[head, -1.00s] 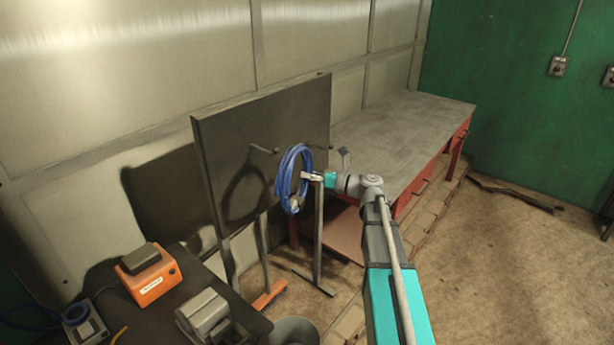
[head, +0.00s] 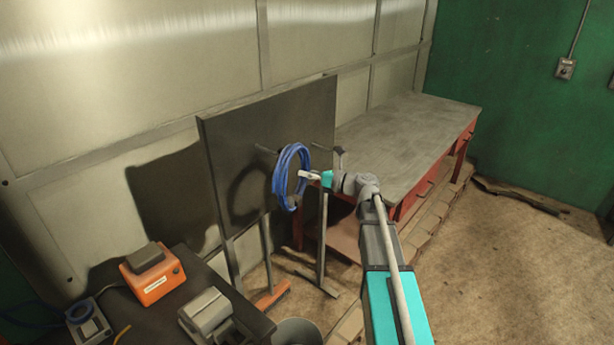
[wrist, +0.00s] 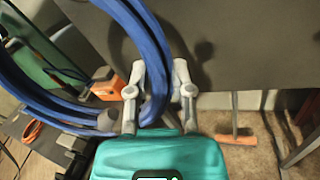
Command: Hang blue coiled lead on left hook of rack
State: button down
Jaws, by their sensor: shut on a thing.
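The blue coiled lead (head: 277,185) hangs as an upright loop from my gripper (head: 305,176), in front of the dark rack panel (head: 228,150). My gripper is shut on the coil's right side. The left hook (head: 263,149) sticks out of the panel; its tip meets the coil's upper left edge in the head view. I cannot tell whether the loop is around the hook or only in front of it. The right hook (head: 321,147) is bare. In the wrist view, the blue lead (wrist: 155,70) passes between the fingers of my gripper (wrist: 157,85).
A grey-topped bench (head: 400,135) with red sides stands right of the rack. A dark table at lower left holds an orange device (head: 154,276) and a grey device (head: 207,312). A bin (head: 297,332) stands below.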

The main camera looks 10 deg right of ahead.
jog(key=shift+w+a+f+b, duration=0.3)
jog(key=shift+w+a, duration=0.6)
jog(key=shift+w, duration=0.3)
jog(key=shift+w+a+f+b, duration=0.35)
jog(key=shift+w+a, duration=0.5)
jog(key=shift+w, duration=0.4)
jog(key=shift+w+a+f+b, duration=0.3)
jog(key=shift+w+a, duration=0.6)
jog(key=shift+w, duration=0.3)
jog(key=shift+c, duration=2.2)
grip_release()
jog(key=v, duration=1.2)
